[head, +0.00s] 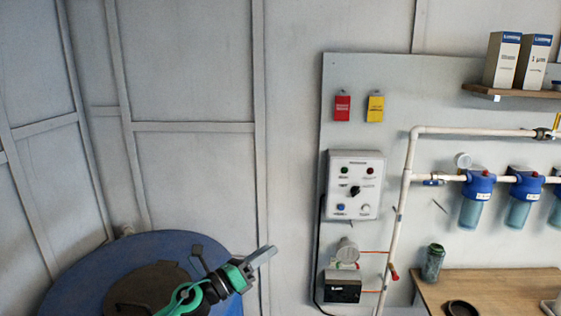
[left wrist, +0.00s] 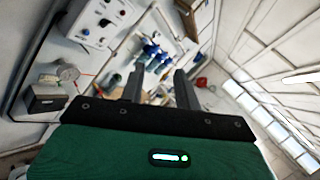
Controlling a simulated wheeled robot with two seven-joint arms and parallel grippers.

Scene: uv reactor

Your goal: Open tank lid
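The blue tank (head: 85,262) stands at the lower left of the head view, cut off by the bottom edge. Its dark round lid (head: 140,284) lies flat on the tank top, partly hidden by my left arm. My left gripper (head: 268,254) is up and to the right of the lid, beyond the tank's right rim, apart from it and pointing right. In the left wrist view its two fingers (left wrist: 158,76) stand apart with nothing between them. The tank and lid do not show in the left wrist view. My right gripper is in neither view.
A control box (head: 356,185) with knobs and a pump (head: 344,285) are on the wall panel right of my gripper. White pipes (head: 407,170) and blue filters (head: 478,195) run further right, above a wooden table (head: 490,290). Panelled walls stand behind the tank.

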